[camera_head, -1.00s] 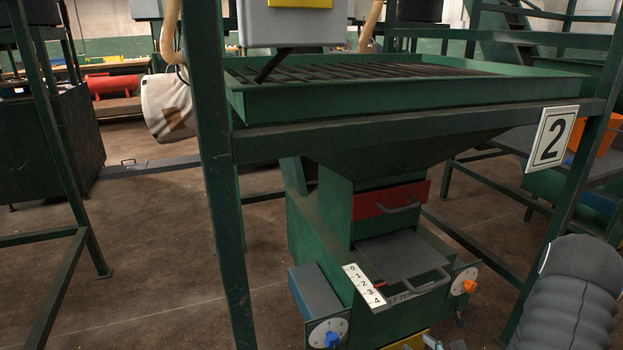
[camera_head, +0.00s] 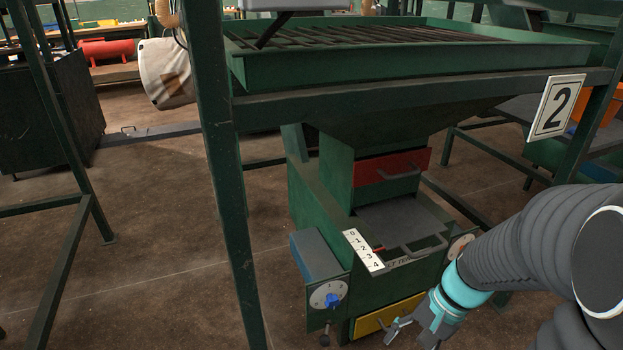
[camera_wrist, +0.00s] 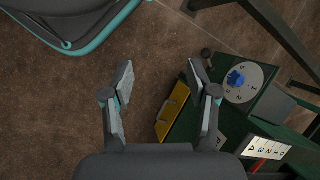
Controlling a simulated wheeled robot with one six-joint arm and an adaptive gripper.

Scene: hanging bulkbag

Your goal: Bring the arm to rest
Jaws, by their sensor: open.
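My gripper (camera_head: 398,333) shows at the lower right of the head view, at the end of my dark ribbed arm with a teal band. Its jaws are spread and hold nothing. It is in front of the lower part of the green hopper machine, close to the yellow drawer front (camera_head: 388,314) in the picture. In the wrist view, my open gripper (camera_wrist: 160,75) points down over the brown floor. The yellow drawer front (camera_wrist: 173,108) shows between and below the fingertips. I cannot tell the exact gap to it.
The machine carries a red drawer (camera_head: 392,166), a dial with a blue knob (camera_head: 333,299) and a white number strip (camera_head: 363,250). A green post (camera_head: 222,170) stands at its left. A "2" sign (camera_head: 556,107) hangs right. Open floor (camera_head: 150,240) lies left.

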